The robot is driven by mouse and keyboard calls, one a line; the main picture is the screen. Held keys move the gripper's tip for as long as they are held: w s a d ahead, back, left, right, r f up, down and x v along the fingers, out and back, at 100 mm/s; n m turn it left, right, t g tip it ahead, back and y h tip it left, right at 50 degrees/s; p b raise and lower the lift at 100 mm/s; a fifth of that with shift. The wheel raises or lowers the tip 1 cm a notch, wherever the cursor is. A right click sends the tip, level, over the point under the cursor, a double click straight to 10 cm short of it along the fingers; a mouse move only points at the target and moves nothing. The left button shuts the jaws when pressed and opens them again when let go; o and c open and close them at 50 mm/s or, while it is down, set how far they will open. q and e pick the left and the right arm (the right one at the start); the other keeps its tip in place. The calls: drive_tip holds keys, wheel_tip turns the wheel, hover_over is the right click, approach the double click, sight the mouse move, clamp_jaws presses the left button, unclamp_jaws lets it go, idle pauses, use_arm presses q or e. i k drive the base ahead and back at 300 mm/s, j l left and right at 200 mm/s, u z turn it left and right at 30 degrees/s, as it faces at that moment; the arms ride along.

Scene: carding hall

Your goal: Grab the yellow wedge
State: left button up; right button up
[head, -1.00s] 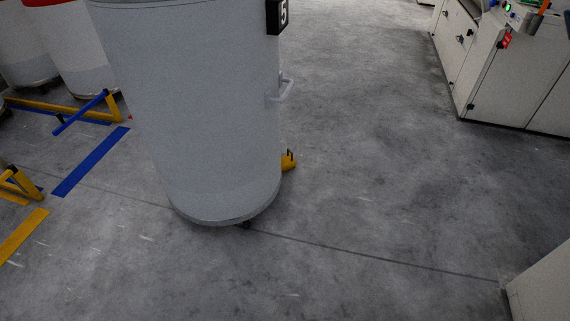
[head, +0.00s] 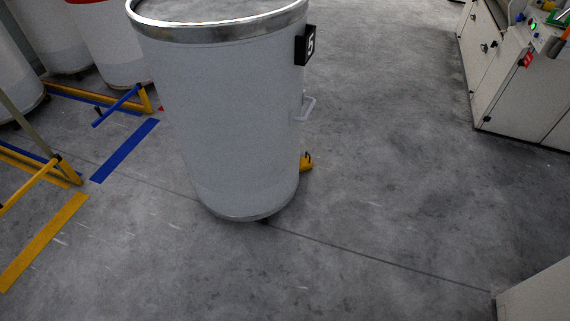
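A small yellow wedge (head: 306,163) sits on the floor at the lower right side of a large grey can (head: 225,120). It has a dark handle or loop on top, and its left part is partly hidden behind the can. The can stands upright, with a metal rim, a side handle (head: 306,108) and a black plate (head: 306,44) marked 5. Neither of my grippers is in view.
Yellow and blue floor frames and tape strips (head: 125,150) lie at the left, with more cans (head: 110,40) behind. A pale machine cabinet (head: 515,85) stands at the right, and a pale block (head: 535,300) at the lower right. The floor (head: 390,150) between is clear.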

sight(305, 163)
drive_tip(key=i+l+u, duration=0.15)
drive_tip(key=u, duration=0.25)
drive_tip(key=i+l+u, duration=0.1)
drive_tip(key=l+u, duration=0.5)
drive_tip(key=u, duration=0.2)
drive_tip(key=i+l+u, duration=0.1)
drive_tip(key=l+u, duration=0.3)
